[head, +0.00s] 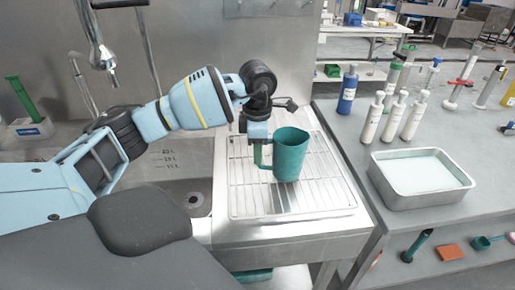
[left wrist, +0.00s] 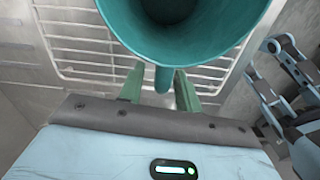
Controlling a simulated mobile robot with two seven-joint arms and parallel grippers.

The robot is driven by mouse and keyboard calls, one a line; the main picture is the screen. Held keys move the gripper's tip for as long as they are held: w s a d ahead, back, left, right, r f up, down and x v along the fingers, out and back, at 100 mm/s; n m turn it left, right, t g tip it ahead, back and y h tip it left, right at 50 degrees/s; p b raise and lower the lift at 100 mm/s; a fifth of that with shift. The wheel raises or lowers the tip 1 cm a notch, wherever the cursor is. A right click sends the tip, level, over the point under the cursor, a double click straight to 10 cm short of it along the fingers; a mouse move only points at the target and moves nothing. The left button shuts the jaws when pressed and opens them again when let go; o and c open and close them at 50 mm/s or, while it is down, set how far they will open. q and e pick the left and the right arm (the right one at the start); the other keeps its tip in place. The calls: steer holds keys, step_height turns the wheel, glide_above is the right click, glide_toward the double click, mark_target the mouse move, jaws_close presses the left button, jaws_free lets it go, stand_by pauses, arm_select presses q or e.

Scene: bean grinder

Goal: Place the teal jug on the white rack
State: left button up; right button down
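The teal jug (head: 290,154) is upright over the white wire rack (head: 243,205), and its base appears to rest on the wires. My left gripper (head: 258,153) is at the jug's handle, on the left side of the jug. In the left wrist view, its two green fingers (left wrist: 158,90) stand on either side of the handle (left wrist: 163,78), with gaps visible, so it looks open around it. The jug's wide mouth (left wrist: 185,45) fills the top of that view. The jug's underside is hidden. My right gripper does not show.
A sink basin (head: 170,203) lies left of the rack. On the right bench, a metal tray (head: 420,180) and several bottles, including a blue one (head: 347,92), stand beyond a gap. A tap (head: 98,50) hangs at upper left. The rack's front part is bare.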

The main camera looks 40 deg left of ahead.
arm_select(q)
step_height(320, 180, up, 12)
steer(key=p, duration=0.1)
steer(key=shift+r, duration=0.15)
stand_by(0.6)
